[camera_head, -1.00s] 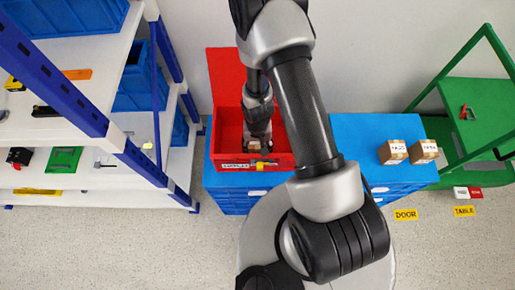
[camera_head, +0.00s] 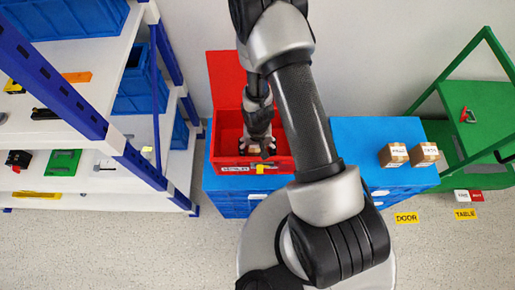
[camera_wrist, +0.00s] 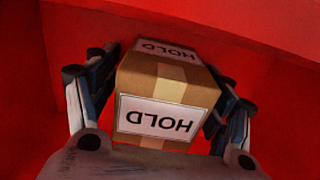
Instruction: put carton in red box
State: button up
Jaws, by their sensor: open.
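The red box (camera_head: 284,165) stands on the left part of the blue cabinet, its red lid raised at the back. My gripper (camera_head: 257,146) is down inside the box. A brown carton (camera_wrist: 170,95) with white HOLD labels sits between my gripper's fingers (camera_wrist: 163,88) in the wrist view, with red box walls and floor around it. The fingers are open, one on each side of the carton. In the head view the carton is mostly hidden by my gripper.
Two more cartons, one here (camera_head: 393,155) and one here (camera_head: 424,154), stand at the right of the blue cabinet top (camera_head: 365,130). A white shelf with blue bins is at left. A green table (camera_head: 475,125) is at right.

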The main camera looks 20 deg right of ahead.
jog(key=shift+r, duration=0.15)
notch_tip(320, 180, up, 12)
jog(key=p, duration=0.8)
jog(key=shift+f+p, duration=0.2)
jog(key=shift+p, duration=0.2)
notch_tip(320, 180, up, 24)
jog(key=n+t, duration=0.2)
jog(key=s+r+n+t, duration=0.1)
jog(key=s+r+t, duration=0.1)
jog(key=s+r, duration=1.2)
notch_tip(320, 180, up, 2)
jog(key=shift+s+d+r+n+t, duration=0.15)
jog(key=shift+s+n+t, duration=0.15)
